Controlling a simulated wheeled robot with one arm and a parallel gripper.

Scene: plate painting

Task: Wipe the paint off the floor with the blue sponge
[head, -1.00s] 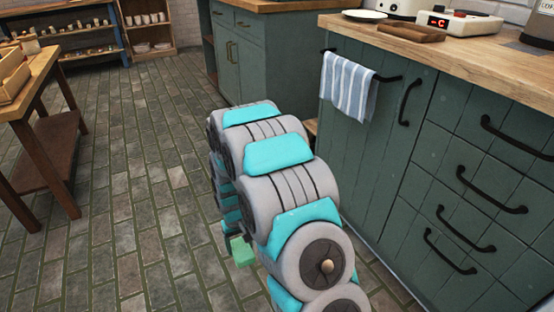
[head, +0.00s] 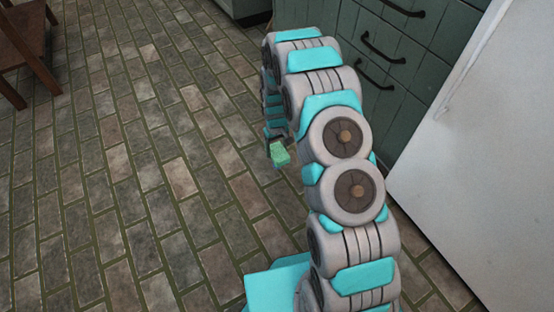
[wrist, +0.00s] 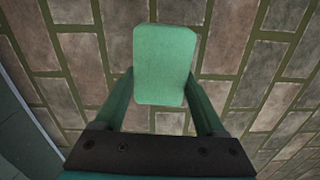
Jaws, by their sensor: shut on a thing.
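My gripper (wrist: 162,92) is shut on a sponge (wrist: 165,62), which looks green rather than blue. The sponge sits between the two fingers and sticks out past their tips in the wrist view. In the head view the gripper (head: 274,138) hangs at the end of my arm with the sponge (head: 279,154) at its lower end, over the floor (head: 150,170). I cannot tell whether the sponge touches the floor. I make out no clear paint patch on the floor bricks; my arm hides part of the floor.
Green drawers (head: 422,28) with dark handles stand at the upper right, and a white appliance-like panel (head: 465,160) stands at the right. The brick floor at left and centre is clear.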

